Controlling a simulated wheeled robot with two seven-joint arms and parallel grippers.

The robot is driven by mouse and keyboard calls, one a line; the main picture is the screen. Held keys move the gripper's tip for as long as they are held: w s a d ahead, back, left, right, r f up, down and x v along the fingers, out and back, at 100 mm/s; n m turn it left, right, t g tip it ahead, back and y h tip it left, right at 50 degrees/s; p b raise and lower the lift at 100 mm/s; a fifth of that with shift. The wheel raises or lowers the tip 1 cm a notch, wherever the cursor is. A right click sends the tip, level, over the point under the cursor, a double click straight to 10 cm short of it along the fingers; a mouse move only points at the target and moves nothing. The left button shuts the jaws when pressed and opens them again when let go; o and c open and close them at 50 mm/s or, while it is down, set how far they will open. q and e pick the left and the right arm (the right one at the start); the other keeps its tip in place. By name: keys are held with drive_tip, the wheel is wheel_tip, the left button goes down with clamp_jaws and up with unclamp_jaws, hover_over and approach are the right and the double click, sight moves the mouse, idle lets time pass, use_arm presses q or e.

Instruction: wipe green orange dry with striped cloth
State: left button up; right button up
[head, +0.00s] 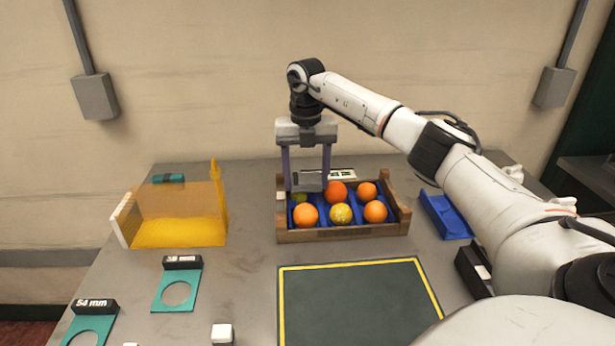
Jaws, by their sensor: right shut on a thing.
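A wooden crate (342,235) with blue cup inserts stands near the back of the table and holds several oranges. A yellow-green fruit (299,198) sits in its back left cup, partly hidden. A yellow fruit with greenish speckles (341,214) sits in the front middle cup. My right gripper (309,184) points down over the back left of the crate. It is shut on a flat grey thing (310,181) between its fingertips, just above the yellow-green fruit. I cannot make out stripes on it or tell whether it touches the fruit. My left gripper is out of view.
A dark mat with a yellow border (355,305) lies bare in front of the crate. A yellow see-through stand (178,230) is at left. Teal ring gauges (178,293) lie at front left. A blue tray (445,216) is right of the crate, near my right arm.

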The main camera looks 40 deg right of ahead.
drive_tip(key=shift+w+a, duration=0.65)
drive_tip(key=shift+a, duration=0.2)
idle(0.9)
drive_tip(key=shift+d, duration=0.15)
drive_tip(key=shift+s+d, duration=0.9)
drive_tip(key=shift+d, duration=0.05)
drive_tip(key=shift+w+a, duration=0.95)
drive_tip(key=shift+a, duration=0.15)
drive_tip(key=shift+s+d, duration=0.5)
drive_tip(key=shift+d, duration=0.05)
drive_tip(key=shift+r, duration=3.55)
